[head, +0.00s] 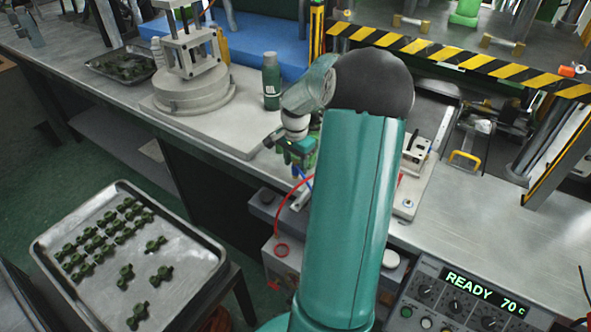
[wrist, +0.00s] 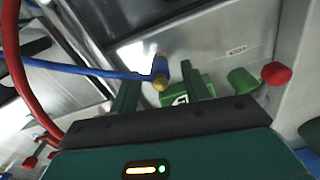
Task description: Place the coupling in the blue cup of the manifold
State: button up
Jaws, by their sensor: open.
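My gripper (wrist: 160,67) is open, its two dark green fingers apart in the wrist view. Between them shows a small blue fitting with a brass ball-like end (wrist: 160,84), at the end of a blue hose (wrist: 90,67); it looks like the coupling. I cannot tell whether it touches a finger. A green block with a white mark (wrist: 183,99) lies beyond the fingers, partly hidden by the gripper. In the head view my gripper (head: 297,158) is small, over the bench edge and partly covered by my arm. I cannot make out the manifold's blue cup with certainty.
A red hose (wrist: 20,85) loops at the wrist view's left. A green cylinder (wrist: 243,80) with a red knob (wrist: 276,73) stands right. In the head view are a tray of green parts (head: 190,278), a green bottle (head: 271,82), a striped press guard (head: 450,55) and a control box (head: 455,300).

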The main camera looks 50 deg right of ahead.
jog(key=shift+f, duration=0.5)
jog(key=shift+c, duration=0.2)
grip_shut()
jog(key=shift+r, duration=0.15)
jog(key=shift+r, duration=0.6)
jog(key=s+a+r, duration=0.9)
jog(key=a+r, duration=0.1)
jog(key=r, duration=0.1)
jog(key=shift+s+a+r, duration=0.15)
jog(key=shift+s+r, duration=0.05)
jog(key=shift+s, duration=0.1)
